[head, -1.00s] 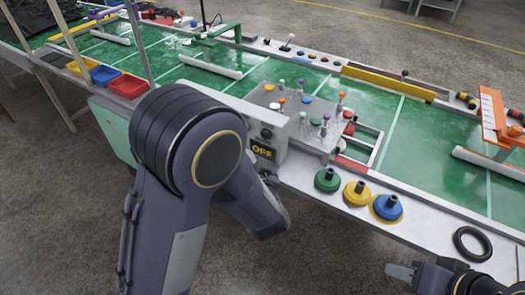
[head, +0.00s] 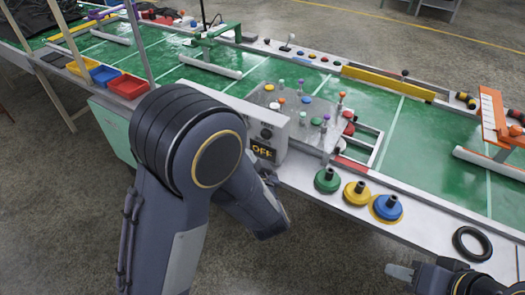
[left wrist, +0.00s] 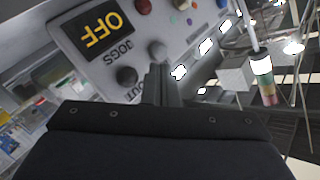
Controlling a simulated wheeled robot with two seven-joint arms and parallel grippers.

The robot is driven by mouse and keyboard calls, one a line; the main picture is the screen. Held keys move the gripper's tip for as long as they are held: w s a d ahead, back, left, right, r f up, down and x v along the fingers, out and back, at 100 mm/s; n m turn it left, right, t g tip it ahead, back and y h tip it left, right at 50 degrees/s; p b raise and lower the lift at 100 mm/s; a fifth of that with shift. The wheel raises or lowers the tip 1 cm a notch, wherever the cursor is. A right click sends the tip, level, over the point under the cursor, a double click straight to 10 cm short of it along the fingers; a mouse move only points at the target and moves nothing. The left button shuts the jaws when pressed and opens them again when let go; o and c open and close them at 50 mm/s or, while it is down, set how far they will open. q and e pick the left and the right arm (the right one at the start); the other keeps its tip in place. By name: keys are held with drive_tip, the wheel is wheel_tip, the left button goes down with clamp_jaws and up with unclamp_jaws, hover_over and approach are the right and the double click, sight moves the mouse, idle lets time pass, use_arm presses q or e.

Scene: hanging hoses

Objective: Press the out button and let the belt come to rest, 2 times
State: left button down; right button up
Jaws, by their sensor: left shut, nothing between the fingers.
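The control box (head: 262,140) with its yellow OFF display (head: 263,151) stands at the belt's near edge. In the left wrist view the box shows the OFF display (left wrist: 91,31), the label JOGS and a partly covered label OUT (left wrist: 130,95). A dark round button (left wrist: 127,76) sits beside OUT, and a grey one (left wrist: 157,50) sits further up. My left gripper (left wrist: 160,67) is shut and empty, its tips close to the grey button; I cannot tell whether they touch. My right gripper (head: 400,271) is at the lower right, away from the box; its jaws are unclear.
The green belt (head: 440,140) runs behind the box. Green (head: 327,181), yellow (head: 356,194) and blue (head: 387,208) round pieces and a black ring (head: 472,243) lie along the near ledge. A clear plate with several coloured pegs (head: 310,115) is beside the box.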

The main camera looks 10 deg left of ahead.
sight(266, 135)
use_arm(q)
drive_tip(key=s+n+t+b, duration=0.1)
drive_tip(key=n+b, duration=0.3)
drive_tip(key=b, duration=0.2)
drive_tip(key=s+a+n+t+y+b, duration=0.1)
drive_tip(key=n+t+b, duration=0.1)
drive_tip(key=n+b, duration=0.2)
drive_tip(key=s+f+n+t+b, duration=0.1)
drive_tip(key=n+b, duration=0.3)
drive_tip(key=b, duration=0.6)
drive_tip(key=shift+s+a+n+t, duration=0.2)
drive_tip(key=shift+s+n+t, duration=0.1)
drive_tip(key=shift+t, duration=0.1)
drive_tip(key=w+d, duration=0.3)
drive_tip(key=w, duration=0.5)
drive_tip(key=shift+w+b, duration=0.15)
drive_tip(key=shift+b, duration=0.2)
drive_tip(key=shift+w, duration=0.15)
idle(0.9)
drive_tip(key=shift+w+d, duration=0.15)
drive_tip(key=shift+w, duration=0.1)
